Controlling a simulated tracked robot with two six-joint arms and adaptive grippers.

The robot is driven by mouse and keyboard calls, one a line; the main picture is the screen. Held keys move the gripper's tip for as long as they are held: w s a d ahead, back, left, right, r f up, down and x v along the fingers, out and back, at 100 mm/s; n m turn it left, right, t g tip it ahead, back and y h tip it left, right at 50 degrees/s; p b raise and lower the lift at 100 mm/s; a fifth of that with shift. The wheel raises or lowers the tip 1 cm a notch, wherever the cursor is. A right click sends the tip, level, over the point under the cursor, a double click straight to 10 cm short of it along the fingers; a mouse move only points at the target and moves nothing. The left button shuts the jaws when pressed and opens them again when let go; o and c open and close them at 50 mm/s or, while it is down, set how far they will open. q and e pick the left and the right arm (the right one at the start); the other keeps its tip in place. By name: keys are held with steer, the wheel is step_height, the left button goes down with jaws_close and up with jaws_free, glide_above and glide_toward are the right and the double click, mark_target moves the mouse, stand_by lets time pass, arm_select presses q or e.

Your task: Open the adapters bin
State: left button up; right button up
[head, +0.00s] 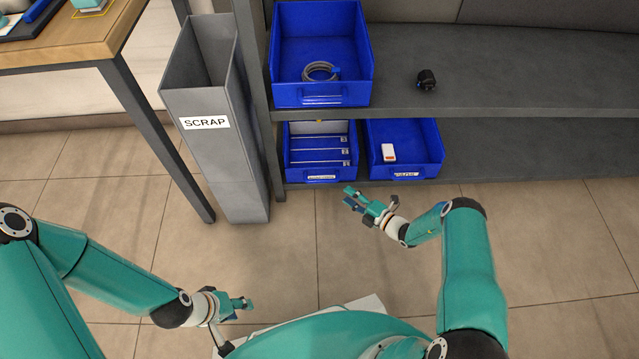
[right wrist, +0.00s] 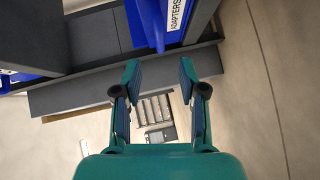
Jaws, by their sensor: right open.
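The blue adapters bin (right wrist: 148,22) carries a white "ADAPTERS" label in the right wrist view, beside a grey shelf post. By that post it appears to be the lower left bin (head: 295,162) in the head view, where its own label is too small to read.
Another blue bin (head: 430,150) with a small white item (head: 388,152) stands to the right. A larger blue bin (head: 285,45) with a coiled cable is on the shelf above. A grey scrap bin (head: 215,165) and a table (head: 75,50) stand left. Floor ahead is clear.

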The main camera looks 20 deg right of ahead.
mark_target(324, 180)
steer(key=b+x, duration=0.3)
steer(key=x, duration=0.7)
steer(key=shift+f, duration=0.15)
steer(key=shift+b+x, duration=0.3)
steer(key=shift+x, duration=0.5)
jaws_close()
